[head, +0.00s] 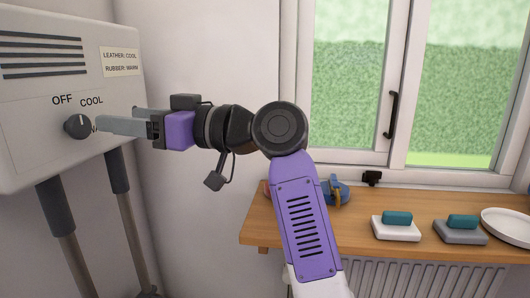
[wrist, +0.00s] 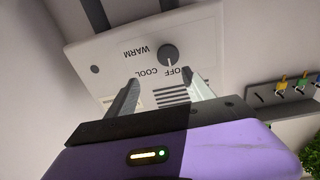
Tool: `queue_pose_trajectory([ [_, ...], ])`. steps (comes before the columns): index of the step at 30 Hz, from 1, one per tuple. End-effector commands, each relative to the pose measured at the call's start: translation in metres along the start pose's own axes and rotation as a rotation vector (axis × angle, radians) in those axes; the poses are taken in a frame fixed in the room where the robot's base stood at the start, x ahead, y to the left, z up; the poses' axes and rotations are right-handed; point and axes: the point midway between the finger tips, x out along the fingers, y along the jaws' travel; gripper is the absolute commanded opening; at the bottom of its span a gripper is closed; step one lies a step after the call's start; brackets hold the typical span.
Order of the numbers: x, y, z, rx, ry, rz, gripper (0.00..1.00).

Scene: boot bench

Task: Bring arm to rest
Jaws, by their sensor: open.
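My gripper (head: 98,124) is at the left of the head view, stretched out to the front of a white wall unit (head: 60,158). It is open and holds nothing. Its fingertips are close to a dark round knob (head: 77,126) under the labels OFF and COOL; I cannot tell whether they touch it. In the wrist view the knob (wrist: 169,55) shows beyond the space between the two fingers (wrist: 163,88), with OFF, COOL and WARM around it. The knob's white mark points up in the head view, somewhere near OFF and COOL; which one is unclear. My purple arm crosses the middle.
A wooden bench (head: 255,226) runs under the window at the right. On it are a white block (head: 396,233) and a grey block (head: 460,236) with teal tops, a white dish (head: 510,222) and a blue item (head: 338,191) partly behind my arm. Dark pipes (head: 65,235) hang below the unit.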

Motion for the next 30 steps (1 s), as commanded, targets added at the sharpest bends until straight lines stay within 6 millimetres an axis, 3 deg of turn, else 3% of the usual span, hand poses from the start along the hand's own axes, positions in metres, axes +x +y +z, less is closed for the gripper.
queue_pose_trajectory([
  [3, -0.007, 0.016, -0.030, -0.013, 0.089, 0.107, 0.61],
  [4, -0.011, 0.021, -0.031, -0.009, 0.112, 0.141, 0.61],
  [11, -0.051, 0.060, 0.000, 0.030, 0.235, 0.367, 0.61],
  [14, -0.075, 0.073, 0.024, 0.046, 0.272, 0.459, 0.61],
  [20, -0.141, 0.086, 0.088, 0.069, 0.335, 0.660, 0.61],
  [25, -0.202, 0.076, 0.141, 0.068, 0.364, 0.814, 0.61],
  [30, -0.261, 0.051, 0.187, 0.053, 0.372, 0.948, 0.61],
])
